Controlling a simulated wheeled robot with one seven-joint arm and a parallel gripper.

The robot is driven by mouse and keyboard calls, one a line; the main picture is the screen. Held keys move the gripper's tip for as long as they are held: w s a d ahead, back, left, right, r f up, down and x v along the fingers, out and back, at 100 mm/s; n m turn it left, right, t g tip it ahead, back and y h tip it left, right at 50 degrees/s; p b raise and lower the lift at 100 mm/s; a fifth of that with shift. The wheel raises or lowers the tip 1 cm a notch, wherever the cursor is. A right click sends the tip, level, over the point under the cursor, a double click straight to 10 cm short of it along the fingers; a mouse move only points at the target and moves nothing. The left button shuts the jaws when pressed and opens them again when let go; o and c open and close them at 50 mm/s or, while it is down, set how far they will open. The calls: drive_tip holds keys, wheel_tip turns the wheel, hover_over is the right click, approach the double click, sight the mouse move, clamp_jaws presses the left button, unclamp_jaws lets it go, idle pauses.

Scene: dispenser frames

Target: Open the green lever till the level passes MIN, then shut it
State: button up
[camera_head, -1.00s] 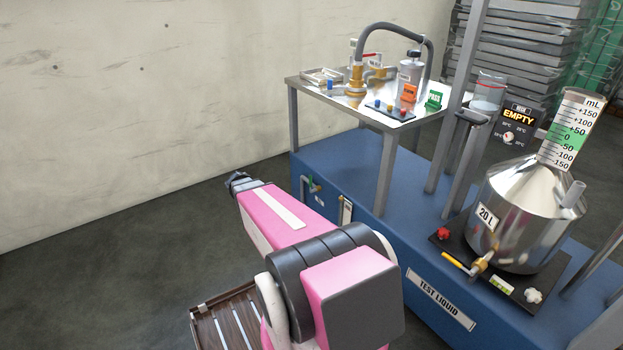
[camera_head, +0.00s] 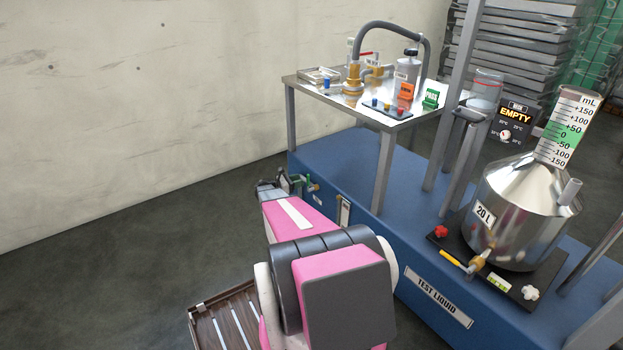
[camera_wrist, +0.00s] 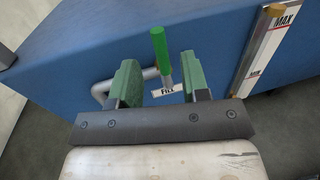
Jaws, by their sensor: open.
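The green lever (camera_wrist: 159,52) stands upright on the blue cabinet's side in the wrist view, above a small tag that seems to read "FILL" (camera_wrist: 168,90). My gripper (camera_wrist: 158,78) is open, with its two green fingers on either side of the lever's lower part; I cannot tell whether they touch it. The gauge also shows in the head view (camera_head: 344,212). My gripper (camera_head: 283,187) is small there, close to the cabinet's side. The liquid level cannot be made out.
The blue cabinet (camera_head: 415,225) labelled TEST LIQUID carries a steel 20 L vessel (camera_head: 515,215) with a yellow-handled valve (camera_head: 452,258). A small metal table (camera_head: 330,90) with fittings stands behind. A display (camera_head: 514,122) reads EMPTY. Floor to the left is clear.

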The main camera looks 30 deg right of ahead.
sight(308, 182)
drive_tip(key=d, duration=0.7)
drive_tip(key=shift+s+d, duration=0.25)
drive_tip(key=shift+s, duration=0.2)
clamp_jaws()
